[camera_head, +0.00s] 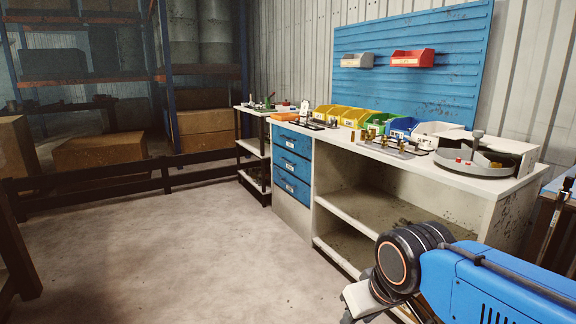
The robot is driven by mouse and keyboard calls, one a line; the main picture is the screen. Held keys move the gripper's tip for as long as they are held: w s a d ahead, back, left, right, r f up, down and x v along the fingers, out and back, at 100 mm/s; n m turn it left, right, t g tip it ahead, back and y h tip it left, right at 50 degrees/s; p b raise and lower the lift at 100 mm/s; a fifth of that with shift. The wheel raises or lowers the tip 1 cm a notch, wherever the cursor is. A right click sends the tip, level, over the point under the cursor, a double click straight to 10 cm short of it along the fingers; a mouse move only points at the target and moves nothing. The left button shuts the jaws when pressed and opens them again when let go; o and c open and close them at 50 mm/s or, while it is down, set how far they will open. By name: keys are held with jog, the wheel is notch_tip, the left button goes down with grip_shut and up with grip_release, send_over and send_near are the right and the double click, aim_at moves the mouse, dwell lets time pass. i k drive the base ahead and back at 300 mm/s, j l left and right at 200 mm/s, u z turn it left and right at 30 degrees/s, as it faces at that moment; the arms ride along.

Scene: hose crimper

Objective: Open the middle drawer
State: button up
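The middle drawer (292,165) is the second of three blue drawers at the left end of the white workbench. It looks shut, flush with the drawers above and below it. It has a dark handle and a small white label. The top drawer (292,142) and bottom drawer (291,188) also look shut. My blue arm with a black joint reaches in at the lower right, well to the right of the drawers and nearer the camera. My gripper's fingers are not visible.
The workbench (460,180) has open shelves right of the drawers and bins and tools on top. A small shelf rack (254,147) stands left of it. A dark low rail (100,175) runs along the left. The concrete floor (180,250) before the drawers is clear.

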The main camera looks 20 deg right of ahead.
aim_at(300, 167)
jog(key=i+l+u, duration=0.1)
jog(key=i+l, duration=0.25)
jog(key=i, duration=0.3)
jog(key=i+l, duration=0.4)
jog(key=i, duration=0.2)
jog(key=i+l+u, duration=0.15)
jog(key=i+l, duration=0.25)
jog(key=i, duration=0.2)
jog(key=i+l, duration=0.45)
jog(key=i, duration=0.15)
jog(key=u, duration=0.05)
